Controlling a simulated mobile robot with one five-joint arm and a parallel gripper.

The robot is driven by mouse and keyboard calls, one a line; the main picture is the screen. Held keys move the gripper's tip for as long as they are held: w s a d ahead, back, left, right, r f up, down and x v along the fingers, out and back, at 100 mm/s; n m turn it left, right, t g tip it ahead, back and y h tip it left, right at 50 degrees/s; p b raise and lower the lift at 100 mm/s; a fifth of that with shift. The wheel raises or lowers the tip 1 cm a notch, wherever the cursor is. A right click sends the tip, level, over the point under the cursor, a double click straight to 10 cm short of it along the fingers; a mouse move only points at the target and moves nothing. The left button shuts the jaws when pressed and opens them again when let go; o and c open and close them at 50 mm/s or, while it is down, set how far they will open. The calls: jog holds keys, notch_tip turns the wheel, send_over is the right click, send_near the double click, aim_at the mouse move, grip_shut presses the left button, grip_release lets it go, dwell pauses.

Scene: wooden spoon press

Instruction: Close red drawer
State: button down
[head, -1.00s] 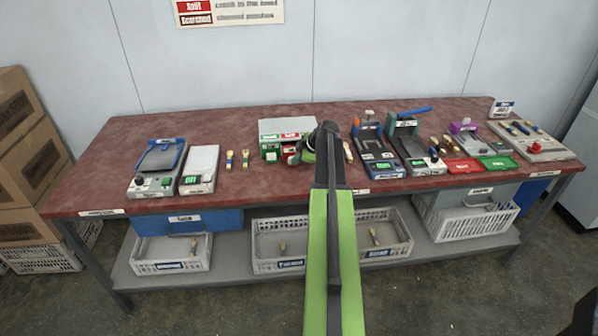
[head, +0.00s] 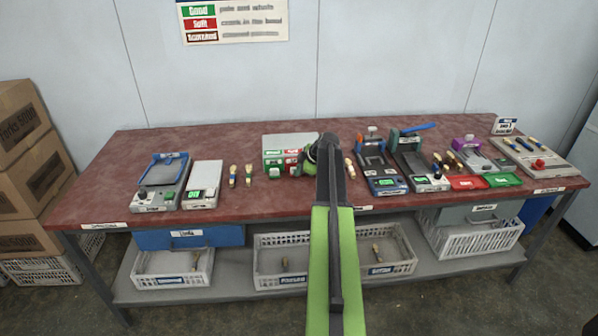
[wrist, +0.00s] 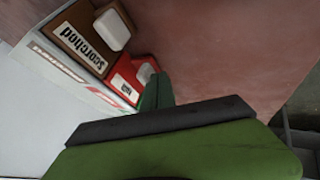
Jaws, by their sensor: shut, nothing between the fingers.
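A grey drawer box (head: 290,140) stands at the back middle of the table, with a green drawer (head: 272,160) and a red drawer (head: 291,156) at its front. In the wrist view the red drawer (wrist: 124,83) sits between a brown drawer labelled Scorched (wrist: 80,42) and the green one. I cannot tell how far the red drawer is out. My gripper (head: 308,160) is shut and empty at the front right of the box, close to the red drawer. Contact is unclear, and my arm hides the box's right end.
A red tray (head: 468,183) lies at the right. The table top (head: 230,205) is bare along the front.

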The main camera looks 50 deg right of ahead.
jog(key=s+a, duration=0.1)
jog(key=s+a+r+p, duration=0.1)
jog(key=s, duration=0.1)
jog(key=shift+s+a+r, duration=0.1)
jog(key=shift+a, duration=0.15)
jog(key=p+v, duration=0.7)
jog(key=v, duration=0.1)
jog(key=shift+s+d+r, duration=0.2)
jog(key=shift+s+d, duration=0.1)
jog(key=shift+s, duration=0.1)
